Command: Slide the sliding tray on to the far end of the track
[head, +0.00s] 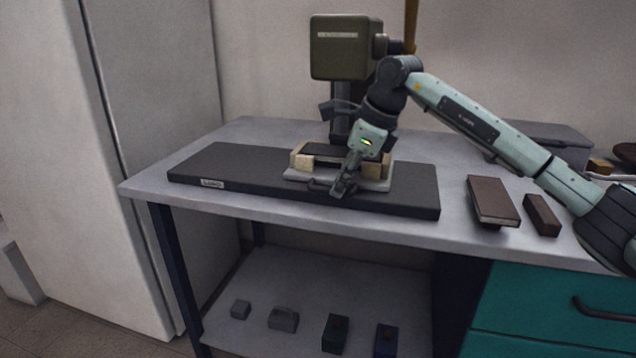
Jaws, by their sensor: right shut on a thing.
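The sliding tray (296,175) is a pale grey plate near the middle of the long dark track (225,167). A cream frame (302,161) with a dark top sits on the tray. The track lies flat on the table, with a small white label (212,184) on its front face at the left end. My right gripper (343,188) reaches down to the tray's front edge and is shut on it, at a dark handle (319,185); the fingers hide part of that handle. My left gripper is not in view.
An olive-grey boxy device (339,47) on a dark post stands behind the track. A brown book-like block (492,202) and a smaller brown block (542,215) lie right of the track. Several small blocks rest on the lower shelf (260,285). Bare track shows on both sides of the tray.

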